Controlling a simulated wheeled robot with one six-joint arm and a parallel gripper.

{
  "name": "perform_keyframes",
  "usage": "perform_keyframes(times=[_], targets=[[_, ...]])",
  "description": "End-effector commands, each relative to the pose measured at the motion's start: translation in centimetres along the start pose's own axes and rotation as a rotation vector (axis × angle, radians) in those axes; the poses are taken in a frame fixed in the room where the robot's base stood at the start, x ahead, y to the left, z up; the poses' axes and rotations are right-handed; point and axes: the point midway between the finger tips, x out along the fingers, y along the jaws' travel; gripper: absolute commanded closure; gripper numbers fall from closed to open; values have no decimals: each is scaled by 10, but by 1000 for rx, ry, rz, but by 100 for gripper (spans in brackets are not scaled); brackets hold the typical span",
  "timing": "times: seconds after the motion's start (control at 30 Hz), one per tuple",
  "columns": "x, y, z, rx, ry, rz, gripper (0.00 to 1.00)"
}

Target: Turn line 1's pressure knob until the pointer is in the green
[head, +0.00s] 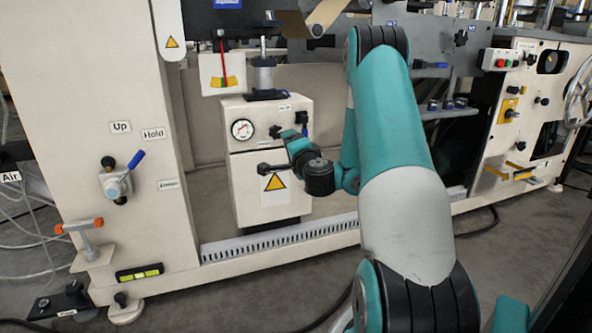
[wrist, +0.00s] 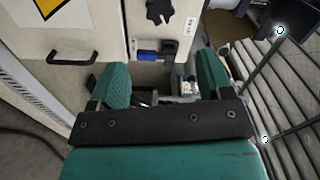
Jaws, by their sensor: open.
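A small round gauge (head: 242,129) with a white face is on the cream box in the head view; its needle and coloured zones are too small to read. A dark knob (head: 275,131) sits just right of it. In the wrist view a black lobed knob (wrist: 159,11) is at the top edge, beyond the fingers; I cannot tell whether it is the same knob. My gripper (wrist: 163,78) is open, its teal fingers spread and empty. In the head view my gripper (head: 290,142) is in front of the box's right side, partly hiding it.
A plate with a red pointer (head: 223,62) and a yellow-green scale hangs above the box. A blue-handled fitting (wrist: 153,53) lies ahead between the fingers in the wrist view. A black handle (wrist: 72,57) is on the panel. A blue lever (head: 136,159) is on the left column.

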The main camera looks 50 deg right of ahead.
Motion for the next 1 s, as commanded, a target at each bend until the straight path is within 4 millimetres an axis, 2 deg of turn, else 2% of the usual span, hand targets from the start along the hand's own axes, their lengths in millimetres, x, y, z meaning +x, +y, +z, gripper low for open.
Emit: perform_keyframes(times=[0.03, 0.3, 1.0], targets=[[-6, 6, 1, -1, 3, -1, 27], [-27, 2, 0, 0, 1, -1, 27], [-29, -1, 0, -1, -3, -1, 27]])
